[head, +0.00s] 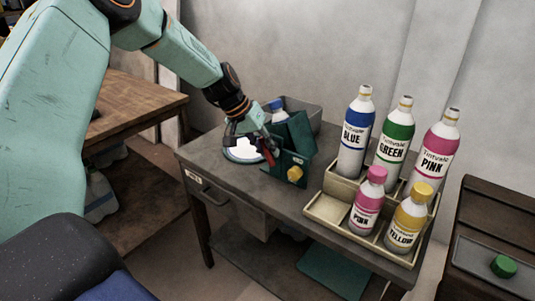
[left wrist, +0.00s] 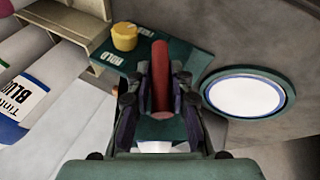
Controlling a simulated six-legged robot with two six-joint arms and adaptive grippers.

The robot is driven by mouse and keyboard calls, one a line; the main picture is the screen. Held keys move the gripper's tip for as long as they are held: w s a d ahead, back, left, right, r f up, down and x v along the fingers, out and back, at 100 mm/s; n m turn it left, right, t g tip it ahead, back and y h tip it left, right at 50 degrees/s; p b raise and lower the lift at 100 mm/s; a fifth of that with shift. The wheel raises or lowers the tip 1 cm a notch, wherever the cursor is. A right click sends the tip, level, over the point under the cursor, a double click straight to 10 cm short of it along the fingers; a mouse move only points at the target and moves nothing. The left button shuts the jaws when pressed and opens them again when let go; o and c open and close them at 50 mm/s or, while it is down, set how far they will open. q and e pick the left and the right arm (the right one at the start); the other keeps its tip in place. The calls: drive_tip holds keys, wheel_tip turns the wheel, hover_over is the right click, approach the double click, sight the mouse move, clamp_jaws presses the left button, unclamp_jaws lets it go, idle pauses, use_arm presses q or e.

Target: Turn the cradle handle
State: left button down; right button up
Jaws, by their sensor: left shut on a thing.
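The cradle (head: 299,168) is a dark green box on the grey table. It has a yellow knob (head: 294,173) on its front and a red handle (head: 268,155) at its left side. In the left wrist view the red handle (left wrist: 160,72) stands between the fingers of my left gripper (left wrist: 158,98), which is shut on it. My left gripper (head: 258,150) reaches down to the cradle from the upper left in the head view. A small blue-capped bottle (head: 277,108) shows behind the cradle's edge; its lower part is hidden. My right gripper is not in view.
A round white plate with a dark rim (left wrist: 247,92) lies beside the cradle. A tiered beige rack (head: 322,209) with several labelled bottles stands on the right of the table (head: 232,182). A grey bin (head: 302,106) is behind. A green button (head: 503,266) is at far right.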

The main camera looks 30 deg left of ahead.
use_arm(q)
drive_tip(key=h+b, duration=0.3)
drive_tip(key=f+n+h+b, duration=0.1)
drive_tip(key=h+b, duration=0.2)
drive_tip(key=b, duration=0.1)
drive_tip(key=n+h+b, duration=0.1)
drive_tip(key=h+b, duration=0.1)
drive_tip(key=b, duration=0.2)
drive_tip(key=shift+a+f+h, duration=0.15)
drive_tip(key=shift+a+h, duration=0.15)
drive_tip(key=shift+h, duration=0.1)
drive_tip(key=shift+n+t+h+b, duration=0.3)
drive_tip(key=shift+n+h+b, duration=0.2)
drive_tip(key=shift+h+b, duration=0.8)
drive_tip(key=shift+r, duration=0.2)
drive_tip(key=c, duration=1.2)
unclamp_jaws()
drive_tip(key=shift+r, duration=0.1)
drive_tip(key=v, duration=1.2)
